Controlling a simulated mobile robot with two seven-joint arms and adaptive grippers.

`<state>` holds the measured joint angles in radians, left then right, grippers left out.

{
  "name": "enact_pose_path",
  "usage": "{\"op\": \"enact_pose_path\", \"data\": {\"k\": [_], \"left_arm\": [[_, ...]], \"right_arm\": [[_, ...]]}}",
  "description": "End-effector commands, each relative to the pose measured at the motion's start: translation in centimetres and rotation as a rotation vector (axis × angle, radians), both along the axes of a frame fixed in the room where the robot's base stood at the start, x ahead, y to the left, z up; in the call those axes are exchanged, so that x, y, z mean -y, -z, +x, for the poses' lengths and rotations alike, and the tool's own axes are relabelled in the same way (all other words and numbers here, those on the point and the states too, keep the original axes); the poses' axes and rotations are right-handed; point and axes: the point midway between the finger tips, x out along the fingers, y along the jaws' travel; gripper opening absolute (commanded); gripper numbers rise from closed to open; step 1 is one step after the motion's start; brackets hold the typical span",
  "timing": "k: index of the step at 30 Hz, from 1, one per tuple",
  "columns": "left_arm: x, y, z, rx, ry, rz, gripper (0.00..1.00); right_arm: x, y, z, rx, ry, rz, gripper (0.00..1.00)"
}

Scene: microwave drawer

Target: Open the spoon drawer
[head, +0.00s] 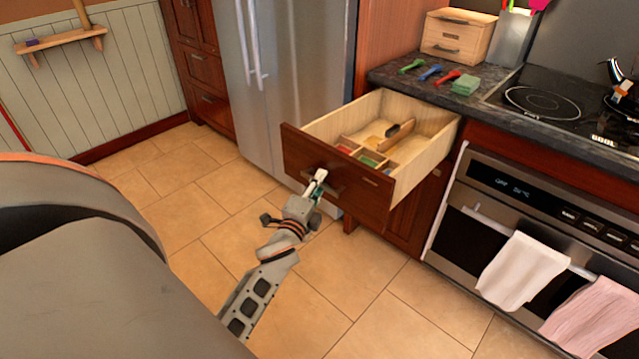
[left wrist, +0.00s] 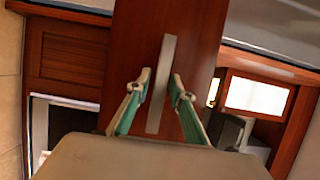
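The spoon drawer (head: 347,190) under the counter is pulled well out, and its light wooden inside shows from above. It holds a divider with colored compartments and a dark-handled utensil. My left gripper (head: 316,188) is at the drawer front. In the left wrist view, its two green-padded fingers (left wrist: 158,100) stand apart on either side of the handle, with gaps visible between them and the bar. My right gripper is not seen.
The steel fridge (head: 290,80) stands left of the drawer, and the oven (head: 540,215) with hanging towels (head: 522,270) stands right. The counter (head: 425,95) holds colored utensils, a green block and a wooden box (head: 457,37). Tiled floor (head: 370,290) in front is clear.

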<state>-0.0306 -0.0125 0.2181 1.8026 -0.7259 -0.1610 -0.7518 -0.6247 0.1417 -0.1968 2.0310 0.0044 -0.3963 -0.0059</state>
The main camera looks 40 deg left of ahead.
Motion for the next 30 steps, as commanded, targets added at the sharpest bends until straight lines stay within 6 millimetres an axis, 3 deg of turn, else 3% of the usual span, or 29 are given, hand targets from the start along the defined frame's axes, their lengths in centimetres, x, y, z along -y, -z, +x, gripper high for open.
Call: {"op": "enact_pose_path", "data": {"k": [11,24,30], "left_arm": [[0.1,0.0,-0.2,0.000,0.000,0.000,0.29],[1.9,0.0,-5.9,-0.001,0.000,-0.001,0.29],[2.3,0.0,-7.1,0.000,0.000,-0.001,0.29]], "right_arm": [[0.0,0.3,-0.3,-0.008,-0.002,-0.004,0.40],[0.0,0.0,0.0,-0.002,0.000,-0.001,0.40],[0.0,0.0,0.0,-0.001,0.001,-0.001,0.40]]}}
